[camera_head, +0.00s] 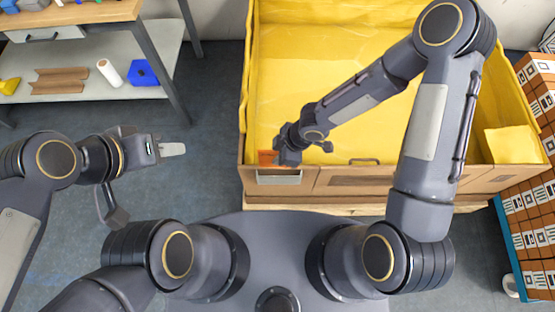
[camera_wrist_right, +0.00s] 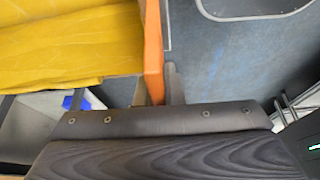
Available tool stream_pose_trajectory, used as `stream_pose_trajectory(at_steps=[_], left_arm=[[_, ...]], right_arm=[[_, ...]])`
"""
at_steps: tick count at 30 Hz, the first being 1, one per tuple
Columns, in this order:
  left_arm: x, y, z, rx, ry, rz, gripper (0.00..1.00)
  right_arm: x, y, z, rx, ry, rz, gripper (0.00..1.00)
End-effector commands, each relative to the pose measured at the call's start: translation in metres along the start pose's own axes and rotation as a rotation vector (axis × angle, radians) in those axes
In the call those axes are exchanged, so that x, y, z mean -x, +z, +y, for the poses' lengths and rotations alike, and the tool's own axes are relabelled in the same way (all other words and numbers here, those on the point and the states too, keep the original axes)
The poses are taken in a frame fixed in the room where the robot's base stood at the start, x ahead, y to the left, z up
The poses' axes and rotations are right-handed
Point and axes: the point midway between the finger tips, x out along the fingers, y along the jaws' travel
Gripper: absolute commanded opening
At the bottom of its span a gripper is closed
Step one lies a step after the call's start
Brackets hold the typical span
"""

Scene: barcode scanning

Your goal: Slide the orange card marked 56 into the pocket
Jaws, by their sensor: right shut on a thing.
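The orange card (camera_head: 267,157) is held upright at the front wall of the yellow-lined crate, just above the pocket (camera_head: 279,179) on that wall. In the right wrist view the card (camera_wrist_right: 153,50) shows nearly edge-on, as a narrow orange strip. My right gripper (camera_head: 279,158) is shut on the card; its fingers (camera_wrist_right: 160,88) also show in the wrist view. The marking on the card cannot be read. I cannot tell whether the card's lower edge is within the pocket's mouth. My left gripper (camera_head: 172,149) is away to the left over the floor, with its finger gap not visible.
The large crate (camera_head: 335,182) with crumpled yellow lining (camera_head: 330,50) fills the middle back. Stacked boxes with printed labels (camera_head: 525,210) stand at the right. A shelf table (camera_head: 90,15) with small items is at the back left. Floor between table and crate is clear.

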Motion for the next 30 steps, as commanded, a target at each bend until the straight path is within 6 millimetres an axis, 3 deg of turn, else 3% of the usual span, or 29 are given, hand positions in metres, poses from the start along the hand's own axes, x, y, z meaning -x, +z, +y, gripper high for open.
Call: stream_pose_trajectory(at_steps=[11, 30], left_arm=[[-0.009, 0.004, -0.004, 0.0, 0.0, 0.0, 0.36], [-0.042, 0.021, -0.019, 0.0, 0.0, 0.0, 0.36]], right_arm=[[-0.015, 0.003, -0.004, 0.033, -0.012, -0.001, 0.0], [-0.055, 0.019, -0.003, 0.03, -0.011, -0.001, 0.0]])
